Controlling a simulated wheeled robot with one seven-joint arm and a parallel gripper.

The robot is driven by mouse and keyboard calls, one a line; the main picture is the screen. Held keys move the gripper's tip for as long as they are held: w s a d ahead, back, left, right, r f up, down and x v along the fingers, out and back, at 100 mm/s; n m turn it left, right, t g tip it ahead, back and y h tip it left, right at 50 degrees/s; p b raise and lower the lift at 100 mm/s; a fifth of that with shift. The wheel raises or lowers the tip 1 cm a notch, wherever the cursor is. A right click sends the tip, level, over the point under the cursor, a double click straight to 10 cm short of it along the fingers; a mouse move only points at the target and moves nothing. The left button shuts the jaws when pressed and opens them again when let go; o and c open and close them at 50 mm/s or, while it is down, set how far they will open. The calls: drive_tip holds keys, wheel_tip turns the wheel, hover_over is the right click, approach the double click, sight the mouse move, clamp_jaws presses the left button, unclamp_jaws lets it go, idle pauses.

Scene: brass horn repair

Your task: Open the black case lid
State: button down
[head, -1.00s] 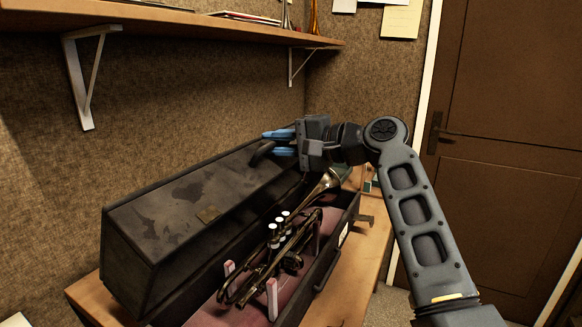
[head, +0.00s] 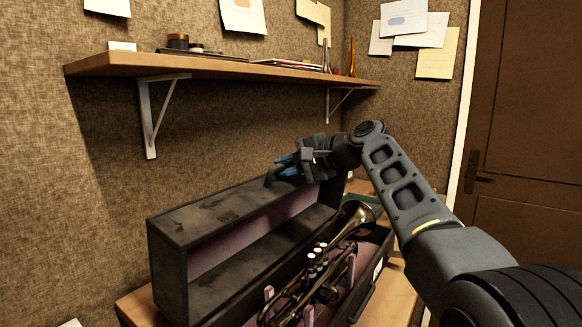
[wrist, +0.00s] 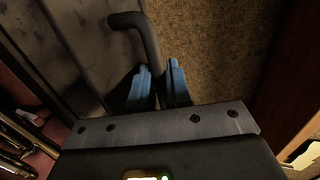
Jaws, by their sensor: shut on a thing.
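The black case lid (head: 205,213) stands swung up on its hinge side, with its pink-lined inside showing toward me. Its dark bent handle (head: 269,180) is near the lid's far right end and also shows in the wrist view (wrist: 146,38). My gripper (head: 284,165) has its blue fingers closed around this handle; the wrist view shows the handle's end running down between the fingertips (wrist: 157,73). The exact contact is partly hidden. The case bottom (head: 372,293) sits on the wooden bench, holding a brass trumpet (head: 359,213) on pink supports.
A wooden shelf (head: 225,67) with a metal bracket (head: 152,125) hangs on the wall above the lid. Small jars and papers lie on it. The wall is close behind the lid. A brown door (head: 525,150) stands at right.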

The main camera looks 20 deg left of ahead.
idle(0.4)
drive_tip(key=c, duration=1.3)
unclamp_jaws()
drive_tip(key=shift+o, duration=0.2)
drive_tip(key=b+v, duration=0.1)
drive_tip(key=v, duration=0.6)
drive_tip(key=shift+d+r, duration=0.15)
drive_tip(key=shift+d, duration=0.15)
